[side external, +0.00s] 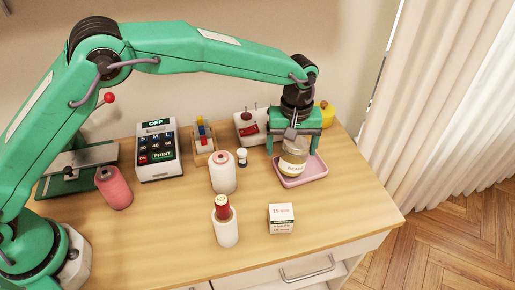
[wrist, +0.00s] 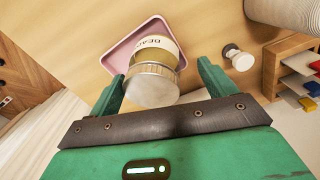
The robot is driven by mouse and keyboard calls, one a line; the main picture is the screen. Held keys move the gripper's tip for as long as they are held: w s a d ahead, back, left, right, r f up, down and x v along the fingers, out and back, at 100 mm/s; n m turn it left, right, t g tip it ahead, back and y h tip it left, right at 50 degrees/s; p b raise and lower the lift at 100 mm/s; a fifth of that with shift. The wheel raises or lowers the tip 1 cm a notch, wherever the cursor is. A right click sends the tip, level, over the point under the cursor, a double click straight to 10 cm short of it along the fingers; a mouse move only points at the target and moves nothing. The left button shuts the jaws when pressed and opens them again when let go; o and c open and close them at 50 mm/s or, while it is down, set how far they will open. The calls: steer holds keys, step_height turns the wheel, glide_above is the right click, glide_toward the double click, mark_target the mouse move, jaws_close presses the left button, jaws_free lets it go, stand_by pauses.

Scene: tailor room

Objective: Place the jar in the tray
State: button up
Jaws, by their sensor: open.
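The jar (side external: 292,163) has a pale label, clear sides and a metal lid. In the side view it stands over the pink tray (side external: 304,178), below my gripper (side external: 297,138). In the wrist view the jar (wrist: 154,72) shows lid-first, with its label behind and the pink tray (wrist: 117,57) beyond. The fingers of my gripper (wrist: 160,90) are open on either side of the jar's lid, with a visible gap at the right. The jar appears to rest in the tray, though its base is partly hidden.
A small white spool (side external: 242,157) and a large pale thread cone (side external: 222,173) stand left of the tray. A white box (side external: 281,218) sits in front. A pincushion holder (side external: 251,126) and a yellow object (side external: 325,114) are behind. The table's right edge is close.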

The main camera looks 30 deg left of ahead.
step_height(320, 180, up, 10)
steer(key=shift+r, duration=0.1)
stand_by(0.4)
stand_by(0.5)
steer(key=s+a+r+m+t, duration=0.2)
steer(key=s+a, duration=0.7)
steer(key=a, duration=0.1)
steer(key=s+a+r+m+t, duration=0.1)
steer(key=s+a+r+m, duration=0.1)
steer(key=s+a, duration=0.7)
steer(key=s+a+r+m+t, duration=0.2)
steer(key=s+a+r, duration=0.1)
steer(key=s+a, duration=0.6)
steer(key=shift+s+a+r+t, duration=0.25)
steer(key=shift+a+r+t, duration=0.05)
steer(key=shift+a, duration=1.45)
steer(key=shift+o, duration=0.7)
